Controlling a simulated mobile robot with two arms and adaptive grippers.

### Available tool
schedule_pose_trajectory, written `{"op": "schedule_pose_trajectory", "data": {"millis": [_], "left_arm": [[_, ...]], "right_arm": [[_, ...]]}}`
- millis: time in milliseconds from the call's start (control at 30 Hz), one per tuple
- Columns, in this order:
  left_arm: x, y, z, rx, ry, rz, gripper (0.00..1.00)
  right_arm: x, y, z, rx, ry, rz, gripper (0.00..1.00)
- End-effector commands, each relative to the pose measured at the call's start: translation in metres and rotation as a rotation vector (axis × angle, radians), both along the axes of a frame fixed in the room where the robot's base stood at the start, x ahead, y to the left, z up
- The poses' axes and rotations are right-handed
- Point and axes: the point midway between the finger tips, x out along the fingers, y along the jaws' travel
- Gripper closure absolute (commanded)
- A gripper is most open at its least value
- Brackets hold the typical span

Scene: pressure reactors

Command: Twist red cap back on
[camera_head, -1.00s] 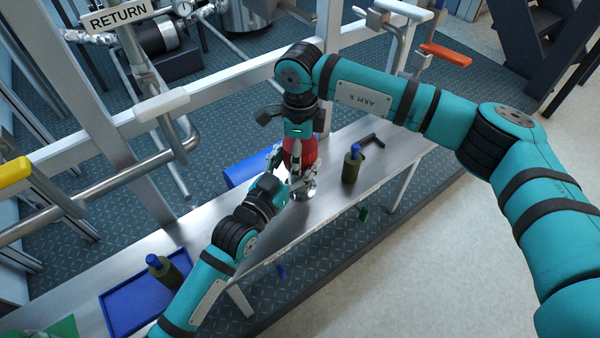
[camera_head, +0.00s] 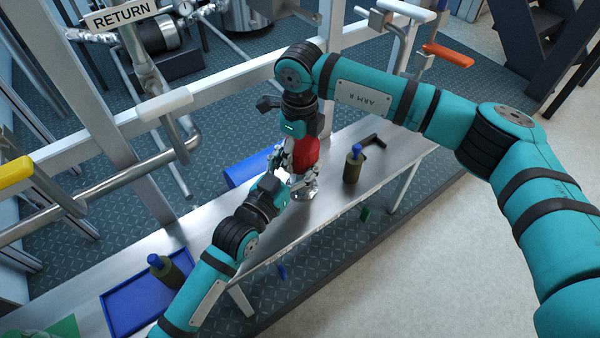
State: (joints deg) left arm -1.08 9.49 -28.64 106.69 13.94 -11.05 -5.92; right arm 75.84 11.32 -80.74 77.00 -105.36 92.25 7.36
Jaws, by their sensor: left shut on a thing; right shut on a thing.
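The red cap (camera_head: 306,153) is in the middle of the view, over the steel bench, under my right gripper (camera_head: 303,143). My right gripper points down and is shut on the red cap. Below the cap a shiny metal vessel (camera_head: 304,190) stands on the bench, partly hidden by my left gripper (camera_head: 288,178). My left gripper reaches in from the lower left and is shut on the vessel. The fingers hide where cap and vessel meet, so I cannot tell how the cap is seated.
A dark green bottle with a blue top (camera_head: 353,164) and a black angled tool (camera_head: 372,140) are on the bench (camera_head: 330,205) to the right. A blue tray (camera_head: 128,308) with another such bottle (camera_head: 163,269) is at the lower left. A pipe frame (camera_head: 215,131) runs behind.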

Motion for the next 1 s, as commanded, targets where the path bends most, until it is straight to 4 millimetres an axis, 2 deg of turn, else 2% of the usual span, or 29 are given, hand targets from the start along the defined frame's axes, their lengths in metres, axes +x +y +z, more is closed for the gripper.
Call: {"op": "schedule_pose_trajectory", "data": {"millis": [33, 967, 1000], "left_arm": [[0.0035, 0.0032, 0.0003, -0.003, 0.002, 0.008, 1.0], [0.0058, 0.0054, 0.0001, 0.001, 0.001, 0.012, 1.0], [0.0058, 0.0054, 0.0001, 0.001, 0.001, 0.012, 1.0]], "right_arm": [[-0.0053, -0.0036, -0.0032, -0.014, 0.02, -0.001, 0.7], [-0.0077, -0.0041, -0.0063, -0.016, 0.026, 0.0, 0.7], [-0.0077, -0.0041, -0.0063, -0.016, 0.026, 0.0, 0.3]]}}
